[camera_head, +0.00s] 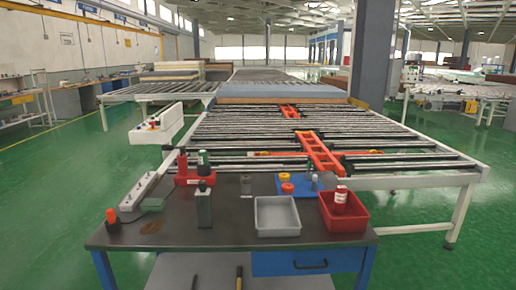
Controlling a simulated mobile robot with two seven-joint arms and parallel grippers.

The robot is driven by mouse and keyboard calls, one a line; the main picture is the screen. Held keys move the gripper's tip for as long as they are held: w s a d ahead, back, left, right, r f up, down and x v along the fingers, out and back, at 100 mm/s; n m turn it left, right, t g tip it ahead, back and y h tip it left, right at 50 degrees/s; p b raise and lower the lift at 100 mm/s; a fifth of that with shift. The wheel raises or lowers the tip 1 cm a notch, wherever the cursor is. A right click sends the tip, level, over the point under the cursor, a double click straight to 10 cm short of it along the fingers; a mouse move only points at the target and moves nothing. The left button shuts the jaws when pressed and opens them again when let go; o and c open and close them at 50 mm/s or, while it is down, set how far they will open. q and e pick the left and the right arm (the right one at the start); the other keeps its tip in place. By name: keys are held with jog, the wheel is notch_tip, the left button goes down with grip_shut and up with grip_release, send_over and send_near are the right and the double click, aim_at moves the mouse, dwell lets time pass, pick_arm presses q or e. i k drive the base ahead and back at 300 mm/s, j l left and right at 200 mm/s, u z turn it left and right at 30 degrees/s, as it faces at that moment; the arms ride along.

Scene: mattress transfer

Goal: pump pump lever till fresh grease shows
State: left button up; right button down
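No grease pump or lever can be picked out for certain in the head view. On the dark-topped workbench (240,236) stands a dark green upright container (204,207) with a narrow top; I cannot tell whether it has a lever. A red can with a pale label (341,195) stands in a red bin (344,222) at the bench's right. A brown patch (152,227) marks the bench top at the left; I cannot tell whether it is grease. Neither of my grippers is in view.
A grey tray (277,230) sits beside the red bin. Orange round parts (286,188) lie on a blue mat (262,186). An orange-topped dark object (112,217) stands near the left edge. A roller conveyor (390,165) with orange crosspieces lies behind; green floor (45,215) is open at left.

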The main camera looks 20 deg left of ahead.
aim_at(164, 147)
jog(key=i+j+u, duration=0.25)
jog(key=u, duration=0.15)
jog(key=i+j+u, duration=0.1)
jog(key=i+u, duration=0.25)
jog(key=i+j+u, duration=0.1)
jog(key=u, duration=0.3)
jog(key=i+j, duration=0.25)
jog(key=j, duration=0.15)
jog(key=i+j, duration=0.2)
jog(key=j, duration=0.2)
jog(key=i+j, duration=0.25)
jog(key=j, duration=0.15)
jog(key=i+j, duration=0.2)
jog(key=j, duration=0.2)
jog(key=z, duration=1.75)
